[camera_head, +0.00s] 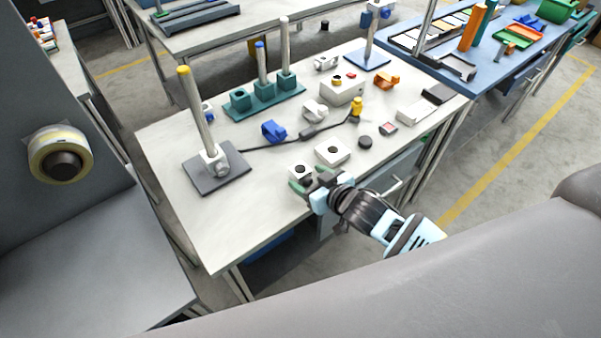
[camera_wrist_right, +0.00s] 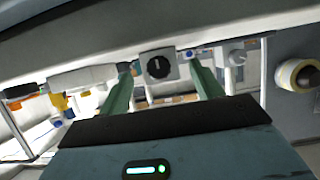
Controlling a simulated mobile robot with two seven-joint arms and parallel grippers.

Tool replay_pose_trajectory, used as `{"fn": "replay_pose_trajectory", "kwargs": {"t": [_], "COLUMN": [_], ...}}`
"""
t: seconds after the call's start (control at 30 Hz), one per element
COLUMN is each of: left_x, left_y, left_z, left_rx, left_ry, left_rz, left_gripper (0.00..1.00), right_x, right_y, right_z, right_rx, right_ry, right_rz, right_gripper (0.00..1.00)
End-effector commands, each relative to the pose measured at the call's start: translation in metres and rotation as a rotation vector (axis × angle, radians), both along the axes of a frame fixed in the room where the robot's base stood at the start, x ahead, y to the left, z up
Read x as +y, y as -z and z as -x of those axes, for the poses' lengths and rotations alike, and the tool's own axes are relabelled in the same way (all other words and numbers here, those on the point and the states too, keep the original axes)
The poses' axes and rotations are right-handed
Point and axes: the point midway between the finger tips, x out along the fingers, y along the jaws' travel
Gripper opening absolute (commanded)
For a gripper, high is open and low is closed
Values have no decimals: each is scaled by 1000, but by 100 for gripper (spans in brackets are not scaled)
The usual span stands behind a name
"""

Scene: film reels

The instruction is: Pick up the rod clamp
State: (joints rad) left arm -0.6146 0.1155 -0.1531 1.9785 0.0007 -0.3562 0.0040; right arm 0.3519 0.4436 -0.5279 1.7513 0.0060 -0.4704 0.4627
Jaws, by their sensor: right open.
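I cannot tell for sure which part is the rod clamp. Small clamp-shaped parts on the white table (camera_head: 262,205) are a blue one (camera_head: 273,131), a white one (camera_head: 315,110), an orange one (camera_head: 386,81) and another white one (camera_head: 326,62). My right gripper (camera_head: 306,183) is open, with green fingers, at the table's front edge. It is right by a small white block with a black round knob (camera_head: 300,171). In the right wrist view this block (camera_wrist_right: 158,66) shows between the open fingertips (camera_wrist_right: 160,72); contact cannot be told. My left gripper is not in view.
A rod stand (camera_head: 198,120) rises at the table's left. A teal rack (camera_head: 262,103) with upright posts stands behind. A white block with a dark hole (camera_head: 333,153), a black puck (camera_head: 365,142) and a cable (camera_head: 270,148) lie nearby. The table's front left is clear.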

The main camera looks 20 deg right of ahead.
Motion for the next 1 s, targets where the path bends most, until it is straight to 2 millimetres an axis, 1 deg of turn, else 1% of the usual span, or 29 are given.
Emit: {"fn": "replay_pose_trajectory", "kwargs": {"t": [0.03, 0.1, 0.3, 0.57, 0.6, 1.0], "left_x": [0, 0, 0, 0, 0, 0], "left_y": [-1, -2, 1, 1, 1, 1], "left_z": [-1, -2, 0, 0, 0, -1], "left_rx": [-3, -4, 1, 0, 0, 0], "left_ry": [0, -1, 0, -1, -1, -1], "left_rz": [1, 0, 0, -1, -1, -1], "left_gripper": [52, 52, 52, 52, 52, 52], "right_x": [3, 8, 14, 15, 14, 14], "right_y": [0, 2, 11, 12, 12, 12], "right_z": [-8, -16, -32, -34, -34, -34], "right_rx": [-3, -4, -2, -3, -3, -2], "right_ry": [1, 1, 0, 0, 0, 0], "right_rz": [0, -1, -2, -1, -1, -1], "right_gripper": [65, 65, 65, 65, 64, 13]}}
